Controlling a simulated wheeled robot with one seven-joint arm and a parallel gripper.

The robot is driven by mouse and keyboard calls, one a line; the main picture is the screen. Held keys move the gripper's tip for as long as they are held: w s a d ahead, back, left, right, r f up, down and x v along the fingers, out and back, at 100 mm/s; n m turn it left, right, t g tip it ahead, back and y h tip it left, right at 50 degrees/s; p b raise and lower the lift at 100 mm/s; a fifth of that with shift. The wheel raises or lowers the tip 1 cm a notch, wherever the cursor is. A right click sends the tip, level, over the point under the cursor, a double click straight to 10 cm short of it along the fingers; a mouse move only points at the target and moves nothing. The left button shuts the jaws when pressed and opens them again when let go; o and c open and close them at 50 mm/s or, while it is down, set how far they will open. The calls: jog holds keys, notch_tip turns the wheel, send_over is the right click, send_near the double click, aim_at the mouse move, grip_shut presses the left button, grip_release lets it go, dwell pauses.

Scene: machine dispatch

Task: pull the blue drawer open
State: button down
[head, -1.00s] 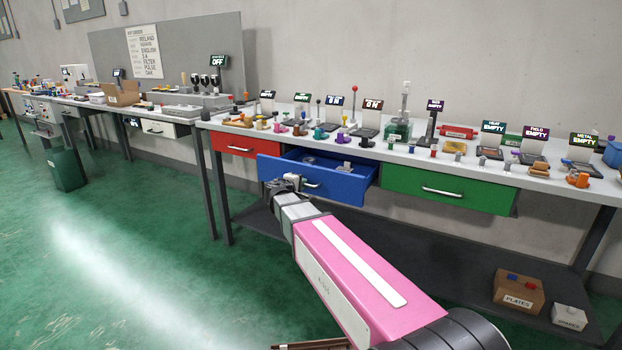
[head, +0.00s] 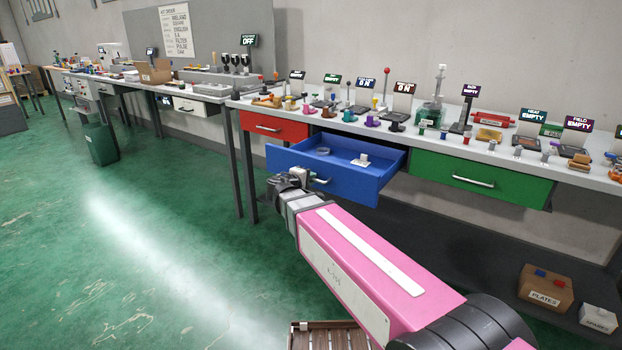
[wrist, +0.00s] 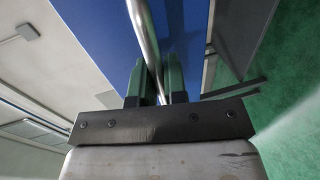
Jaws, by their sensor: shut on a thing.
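The blue drawer (head: 335,187) is pulled out from under the bench, between a red and a green drawer. Its inside shows a round glassy item (head: 322,151) and a small pale block (head: 361,160). My gripper (head: 298,178) is at the left part of its front, shut on the metal bar handle (head: 321,181). In the wrist view the handle (wrist: 146,40) runs between the two green-grey fingers, with the blue front (wrist: 95,25) behind it. The gripper hides the handle's left end.
The red drawer (head: 272,126) and green drawer (head: 480,178) are shut on either side. The workbench (head: 420,143) above is crowded with small parts and signs. A slatted wooden crate (head: 325,337) stands near my base. Green floor is clear at left.

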jog(key=c, duration=1.2)
grip_release()
jog(key=v, duration=1)
jog(key=shift+s+a, duration=0.2)
jog(key=shift+s, duration=0.15)
jog(key=s+d+f+m+g+y, duration=0.3)
jog(key=d+f+g, duration=0.1)
jog(key=d+f, duration=0.4)
jog(key=s+d+f+m+g+y, duration=0.3)
jog(key=d+f+m+g, duration=0.1)
jog(key=d+f, duration=0.4)
jog(key=s+d+f+m+g+y, duration=0.3)
jog(key=d+f+g, duration=0.1)
jog(key=d+f, duration=0.4)
jog(key=shift+s+f+m+g, duration=0.1)
jog(key=shift+f+m+g, duration=0.1)
jog(key=shift+m+g, duration=0.15)
